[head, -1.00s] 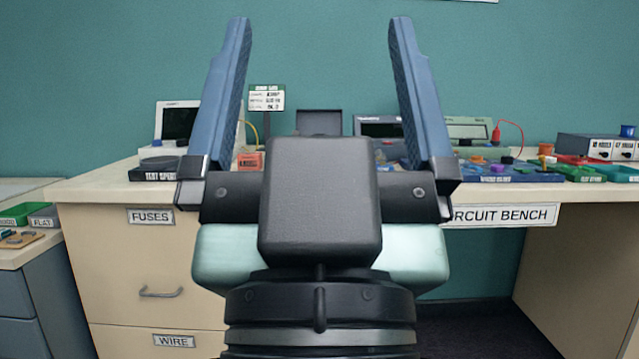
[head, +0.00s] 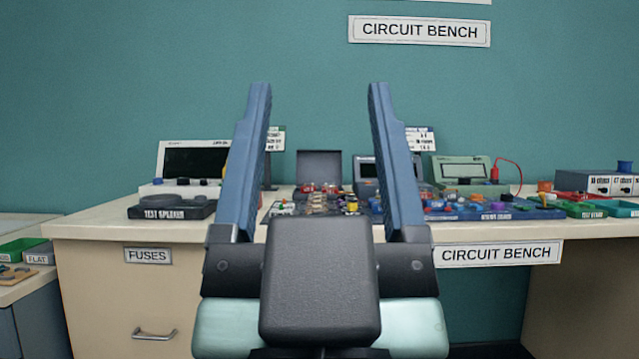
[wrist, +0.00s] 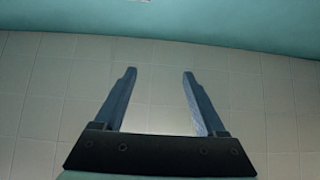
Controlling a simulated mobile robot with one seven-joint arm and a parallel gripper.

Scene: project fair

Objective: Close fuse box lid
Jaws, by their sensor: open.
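A dark grey lid (head: 319,167) stands upright at the back of the bench in the head view, between my gripper's fingers in the picture. It looks like the raised lid of the fuse box; the box body below it is partly hidden behind my gripper and small parts. My gripper (head: 317,92) is open and empty, its blue fingers wide apart and pointing up, in front of the bench. The wrist view also shows the open gripper (wrist: 159,72), with only tiled surface and teal wall beyond it.
The cream bench (head: 95,228) carries a dark test speaker (head: 172,208) and a white meter (head: 192,162) at left. A green meter (head: 462,170), a blue parts tray (head: 497,213) and grey boxes (head: 598,184) stand at right. Air above the bench is clear.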

